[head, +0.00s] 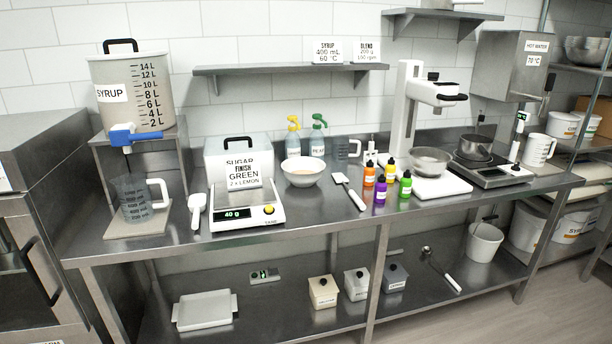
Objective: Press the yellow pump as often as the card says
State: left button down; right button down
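The yellow pump (293,122) tops a clear bottle standing at the back of the steel table, behind a white bowl (303,171). The bowl hides the bottle's lower part. Beside it on the right stands a similar bottle with a green pump (319,122) and a label that seems to read PEAR. The card (243,175) stands in front of the sugar box (219,153) and reads "FINISH GREEN 2 x LEMON". Neither of my grippers is in view.
A scale (246,207) reading 40 g, a white scraper (348,190) and several small colour bottles stand on the table. A mixer (412,110) is at right and a syrup tank (133,95) at left. A wall shelf (290,69) hangs above the pumps.

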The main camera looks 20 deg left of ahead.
aim_at(293, 119)
jog(key=i+l+u, duration=0.1)
jog(key=i+l, duration=0.25)
jog(key=i+l+u, duration=0.1)
jog(key=i+l, duration=0.2)
jog(key=i+l+u, duration=0.1)
jog(key=i+l, duration=0.55)
jog(key=l, duration=0.2)
jog(key=i+l+u, duration=0.15)
jog(key=i+l, duration=0.15)
jog(key=i+l+u, duration=0.1)
jog(key=i+l, duration=0.15)
jog(key=l, duration=0.3)
